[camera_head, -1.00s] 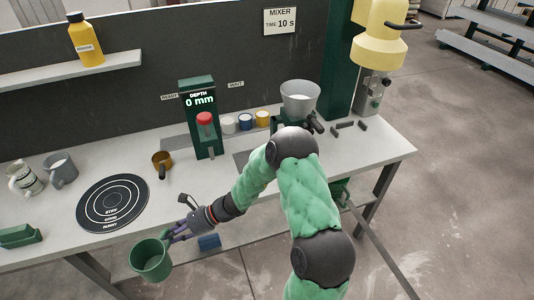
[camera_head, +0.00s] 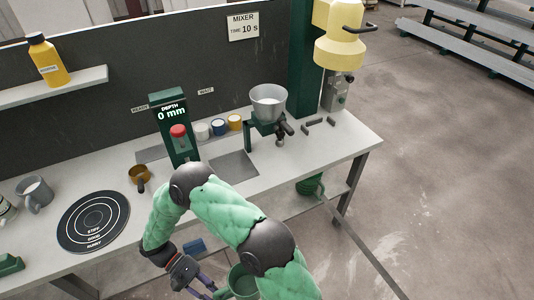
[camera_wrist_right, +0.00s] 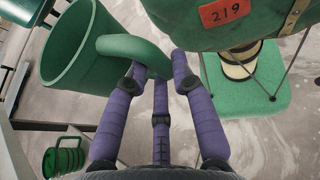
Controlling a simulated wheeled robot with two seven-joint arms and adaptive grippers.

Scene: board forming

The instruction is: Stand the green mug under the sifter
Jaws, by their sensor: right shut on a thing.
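My right gripper (camera_wrist_right: 150,75) is shut on the handle of the green mug (camera_wrist_right: 72,50), its purple fingers around the loop. In the head view the mug (camera_head: 243,284) is low in the picture, in front of the bench, partly hidden by my right arm and cut by the bottom edge. In the wrist view it looks tilted. What looks like the sifter is a grey bowl (camera_head: 268,104) with a dark crank handle on a green stand, at the back right of the bench, well apart from the mug. My left gripper is not in view.
A grey plate (camera_head: 233,166) lies on the bench (camera_head: 325,150) left of the stand. A green basket (camera_head: 310,185) is under the bench.

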